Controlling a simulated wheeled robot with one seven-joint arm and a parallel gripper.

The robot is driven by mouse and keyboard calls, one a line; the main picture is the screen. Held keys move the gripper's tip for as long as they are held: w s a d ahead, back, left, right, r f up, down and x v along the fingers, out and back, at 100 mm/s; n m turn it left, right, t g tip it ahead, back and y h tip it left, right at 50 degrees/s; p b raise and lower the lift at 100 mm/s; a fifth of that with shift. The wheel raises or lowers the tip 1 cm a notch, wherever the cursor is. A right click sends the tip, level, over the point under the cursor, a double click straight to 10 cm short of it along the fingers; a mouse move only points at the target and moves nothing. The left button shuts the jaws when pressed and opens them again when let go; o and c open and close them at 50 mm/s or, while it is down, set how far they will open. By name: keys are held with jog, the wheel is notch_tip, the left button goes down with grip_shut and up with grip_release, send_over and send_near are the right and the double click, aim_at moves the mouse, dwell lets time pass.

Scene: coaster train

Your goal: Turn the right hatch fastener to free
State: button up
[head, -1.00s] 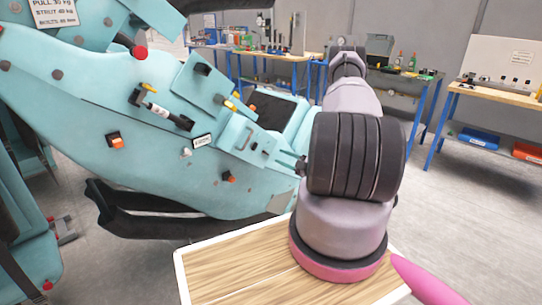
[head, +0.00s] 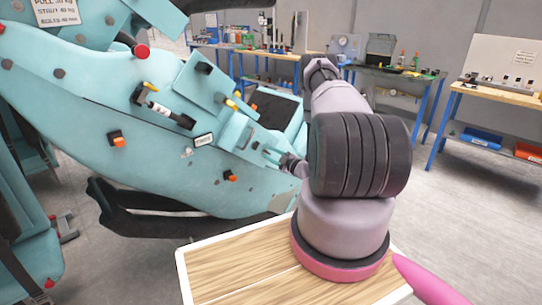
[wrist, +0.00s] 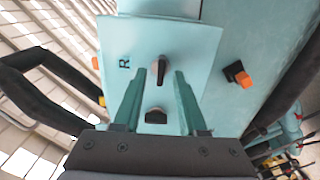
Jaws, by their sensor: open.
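In the wrist view a light teal hatch panel (wrist: 190,45) marked "R" fills the middle. A dark fastener knob (wrist: 159,66) on it lies between the tips of my gripper (wrist: 157,76), its grip roughly upright in the picture. A second dark knob (wrist: 156,116) sits lower, between the fingers. My gripper's two teal fingers are open, one on each side; I cannot tell whether they touch the knob. In the head view my gripper (head: 275,157) is at the right part of the teal car body (head: 75,130); the knob is not clear there.
A black-and-orange switch (wrist: 238,74) sits right of the panel in the wrist view. A black curved bar (wrist: 35,85) runs at the left. In the head view a wood-topped surface (head: 225,275) is in front, and workbenches (head: 400,72) stand behind. The floor at right is clear.

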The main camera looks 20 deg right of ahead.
jog(key=shift+c, duration=0.3)
grip_shut()
jog(key=shift+n, duration=0.3)
jog(key=n, duration=0.3)
jog(key=shift+f+n, duration=0.1)
jog(key=shift+n, duration=0.3)
jog(key=n, duration=0.9)
jog(key=shift+f, duration=0.25)
jog(key=n, duration=0.4)
jog(key=shift+f+n, duration=0.1)
jog(key=shift+n, duration=0.2)
